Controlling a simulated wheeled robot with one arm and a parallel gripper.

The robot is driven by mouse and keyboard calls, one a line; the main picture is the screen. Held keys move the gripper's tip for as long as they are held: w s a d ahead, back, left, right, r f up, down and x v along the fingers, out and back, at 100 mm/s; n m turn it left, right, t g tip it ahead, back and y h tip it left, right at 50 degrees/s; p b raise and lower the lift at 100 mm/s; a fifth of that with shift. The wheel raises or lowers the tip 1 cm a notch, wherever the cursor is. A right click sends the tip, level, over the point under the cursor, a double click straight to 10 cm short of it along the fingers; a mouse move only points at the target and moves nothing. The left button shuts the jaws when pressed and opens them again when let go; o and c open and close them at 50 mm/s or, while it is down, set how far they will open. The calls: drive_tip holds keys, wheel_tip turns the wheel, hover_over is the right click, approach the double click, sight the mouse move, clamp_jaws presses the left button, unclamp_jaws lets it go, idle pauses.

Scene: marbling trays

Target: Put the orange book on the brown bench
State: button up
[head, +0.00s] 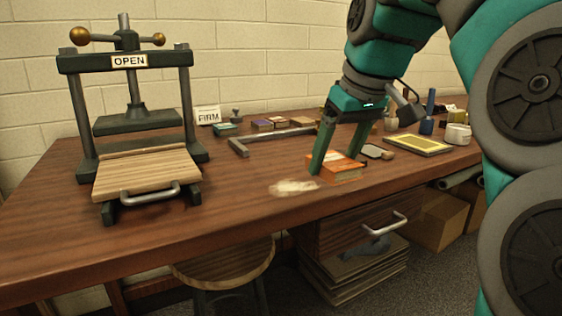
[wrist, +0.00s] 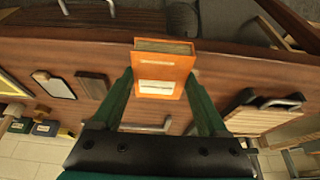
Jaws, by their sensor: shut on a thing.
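The orange book (head: 343,172) is at the front part of the brown wooden bench (head: 240,200), right of the middle in the head view. My gripper (head: 338,165) reaches down from above with a finger on each side of the book and is shut on it. In the wrist view the orange book (wrist: 163,70) sits between the two green fingertips of my gripper (wrist: 163,85), with its page edges and a pale label showing. I cannot tell whether the book touches the bench top or is slightly above it.
A press (head: 130,115) with an OPEN sign stands at the left of the bench. A metal square frame (head: 270,140) and small boxes lie behind the book. A yellow-framed screen (head: 418,145) lies to the right. A pale smear (head: 293,187) marks the bench left of the book. A stool (head: 225,268) stands below.

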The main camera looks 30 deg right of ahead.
drive_tip(key=p, duration=0.2)
hover_over(285, 168)
drive_tip(key=s, duration=0.1)
drive_tip(key=shift+s+f, duration=0.2)
drive_tip(key=shift+f, duration=2.3)
drive_tip(key=shift+f, duration=0.2)
drive_tip(key=o, duration=1.4)
drive_tip(key=shift+o, duration=0.2)
drive_tip(key=shift+r, duration=0.15)
